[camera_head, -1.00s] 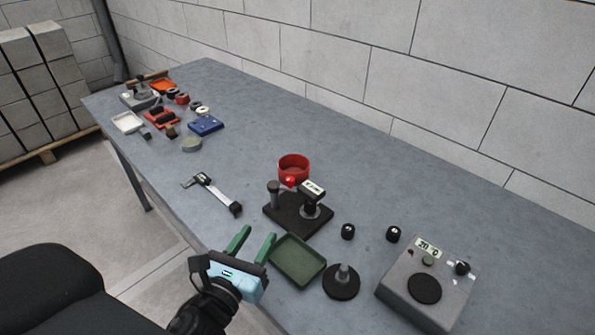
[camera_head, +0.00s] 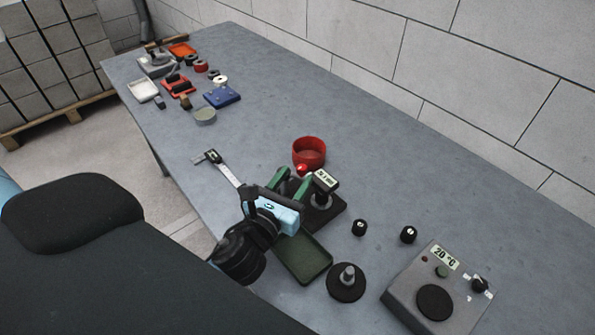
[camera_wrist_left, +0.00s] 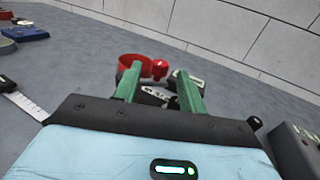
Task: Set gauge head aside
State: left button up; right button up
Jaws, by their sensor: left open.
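The gauge head (camera_head: 326,181), a small dark block with a pale display, sits on a post of a black stand (camera_head: 330,213). My left gripper (camera_head: 291,178) is open over the left part of the stand, its green fingers beside the gauge head. I cannot tell whether they touch anything. A red ball-like knob (camera_head: 302,169) shows just beyond the fingertips. In the left wrist view the red knob (camera_wrist_left: 160,68) lies between and beyond the fingers (camera_wrist_left: 160,84), and a pale display (camera_wrist_left: 188,76) is partly hidden behind the right finger. My right gripper is out of view.
A green tray (camera_head: 305,262) lies in front of the stand, partly hidden by my left arm. A red cup (camera_head: 309,151) stands behind it. Nearby are a caliper (camera_head: 229,173), a black disc with a post (camera_head: 346,283), two black knobs and a grey device (camera_head: 438,290).

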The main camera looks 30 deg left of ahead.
pick_arm(q)
jog(key=shift+w+a, duration=0.1)
jog(key=shift+w, duration=1.15)
grip_shut()
